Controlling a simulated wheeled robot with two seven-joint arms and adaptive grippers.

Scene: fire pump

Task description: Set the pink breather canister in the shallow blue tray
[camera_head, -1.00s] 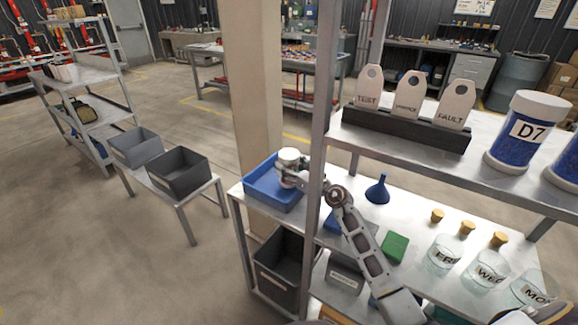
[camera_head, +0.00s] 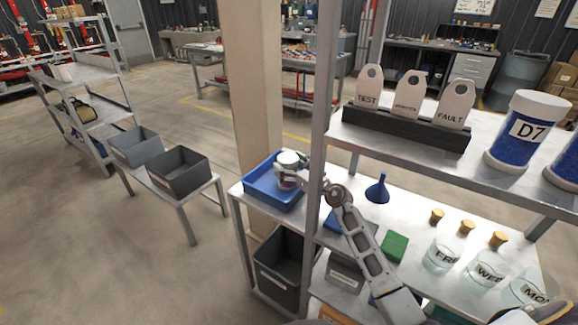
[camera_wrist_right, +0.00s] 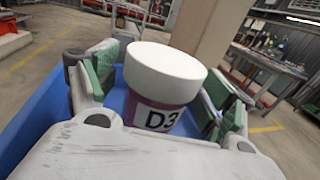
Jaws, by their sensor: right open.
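The breather canister (camera_wrist_right: 160,85) has a white lid, a pink-purple body and a D3 label. It stands upright in the shallow blue tray (camera_wrist_right: 40,120), between the spread fingers of my right gripper (camera_wrist_right: 152,88). Gaps show between the green finger pads and the canister. In the head view the canister (camera_head: 288,158) is in the blue tray (camera_head: 262,190) at the left end of the bench, with my right gripper (camera_head: 286,180) around it. The gripper partly hides its lower body. My left gripper is not in view.
A shelf post (camera_head: 318,130) stands just right of the tray, close to my right arm. A blue funnel (camera_head: 378,190), a green box (camera_head: 394,246) and glass jars (camera_head: 445,252) with corks are further right. A tag rack (camera_head: 405,128) and D7 canister (camera_head: 527,130) sit on the upper shelf.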

